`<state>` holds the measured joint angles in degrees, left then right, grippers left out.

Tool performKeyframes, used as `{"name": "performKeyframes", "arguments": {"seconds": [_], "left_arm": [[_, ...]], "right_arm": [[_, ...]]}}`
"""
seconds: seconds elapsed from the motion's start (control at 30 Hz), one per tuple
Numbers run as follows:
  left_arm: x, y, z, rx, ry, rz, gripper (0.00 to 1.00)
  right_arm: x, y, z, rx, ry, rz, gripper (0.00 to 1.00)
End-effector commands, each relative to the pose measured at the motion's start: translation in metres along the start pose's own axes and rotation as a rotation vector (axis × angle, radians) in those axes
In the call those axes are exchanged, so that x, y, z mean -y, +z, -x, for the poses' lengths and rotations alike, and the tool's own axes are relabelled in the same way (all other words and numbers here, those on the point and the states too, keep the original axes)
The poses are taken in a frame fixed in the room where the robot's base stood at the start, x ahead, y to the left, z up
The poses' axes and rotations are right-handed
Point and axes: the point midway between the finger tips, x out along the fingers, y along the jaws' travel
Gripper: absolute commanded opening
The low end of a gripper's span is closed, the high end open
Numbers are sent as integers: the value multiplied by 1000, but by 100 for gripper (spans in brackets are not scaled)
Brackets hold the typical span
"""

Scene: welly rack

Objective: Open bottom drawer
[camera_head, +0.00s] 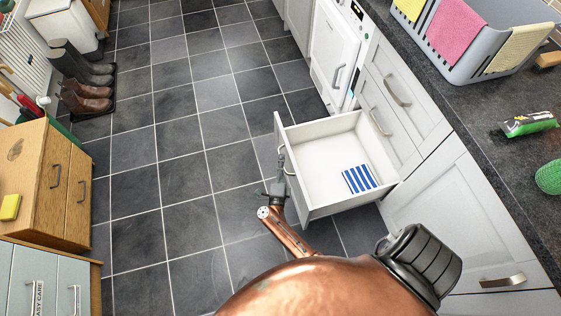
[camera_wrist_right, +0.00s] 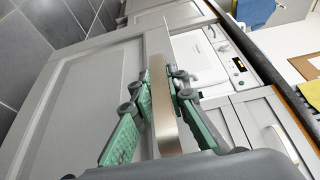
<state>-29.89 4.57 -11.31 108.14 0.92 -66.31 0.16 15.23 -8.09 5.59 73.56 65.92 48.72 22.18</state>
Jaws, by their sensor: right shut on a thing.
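The bottom drawer (camera_head: 318,198) is white and pulled well out from the grey kitchen unit, below two shut drawers. Its inside shows, with a blue-and-white striped cloth (camera_head: 360,178) lying in it. My right gripper (camera_head: 279,180) is at the outer face of the drawer front. In the right wrist view, its green-padded fingers (camera_wrist_right: 155,100) are on either side of the metal bar handle (camera_wrist_right: 162,108), shut on it. The handle also shows in the head view (camera_head: 284,160). My left gripper is not in view.
A shut drawer (camera_head: 388,130) and a cupboard door (camera_head: 455,220) flank the open drawer. A white washing machine (camera_head: 335,55) stands beyond. The tiled floor (camera_head: 190,150) in front is clear. Wooden cabinets (camera_head: 45,180) and boots (camera_head: 85,100) stand at the left.

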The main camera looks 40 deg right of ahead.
Motion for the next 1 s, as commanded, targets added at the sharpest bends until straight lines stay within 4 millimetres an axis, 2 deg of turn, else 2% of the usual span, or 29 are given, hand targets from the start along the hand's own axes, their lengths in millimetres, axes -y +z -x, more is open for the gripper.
{"name": "performKeyframes", "arguments": {"seconds": [0.13,0.17,0.4,1.0], "left_arm": [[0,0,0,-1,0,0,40],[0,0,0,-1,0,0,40],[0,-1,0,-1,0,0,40],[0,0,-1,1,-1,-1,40]], "right_arm": [[-2,0,1,-1,4,0,0],[-2,0,1,-1,4,0,15],[-1,0,0,1,2,0,32],[0,3,-2,20,-1,2,32]]}}
